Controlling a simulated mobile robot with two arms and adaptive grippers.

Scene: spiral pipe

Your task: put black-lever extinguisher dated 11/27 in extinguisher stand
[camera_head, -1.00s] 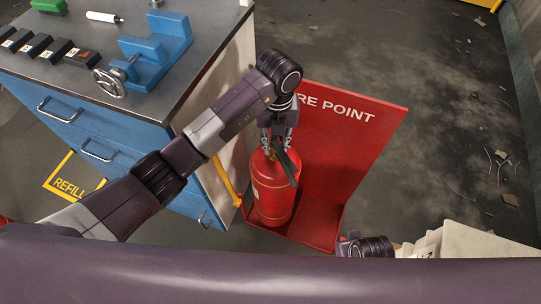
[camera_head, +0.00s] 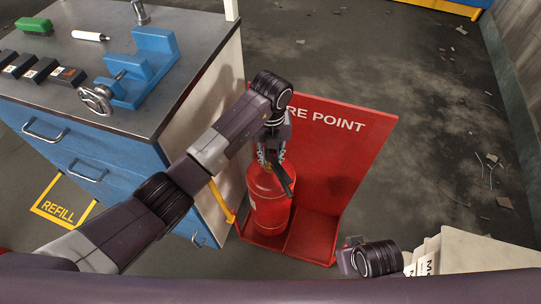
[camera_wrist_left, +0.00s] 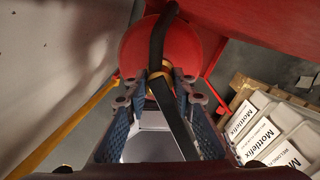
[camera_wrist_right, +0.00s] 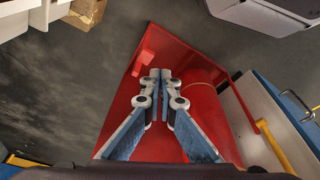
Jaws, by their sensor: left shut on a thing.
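A red extinguisher (camera_head: 269,202) with a black lever (camera_wrist_left: 172,113) is upright in the left part of the red FIRE POINT stand (camera_head: 336,165). Its base is behind the low front edge, so I cannot tell if it rests on the floor of the stand. No date is readable. My left gripper (camera_head: 271,160) is shut on the extinguisher's top, around the brass neck (camera_wrist_left: 158,72) below the lever. My right gripper (camera_wrist_right: 160,76) is empty, its fingertips together, in front of the stand; the extinguisher's red body (camera_wrist_right: 199,92) shows beyond it.
A blue workbench (camera_head: 90,155) with a blue vise (camera_head: 143,70) stands left of the stand. A yellow bar (camera_head: 223,202) runs between them. Pale boxes (camera_head: 470,250) are at the lower right. The stand's right part is empty. Open floor lies behind.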

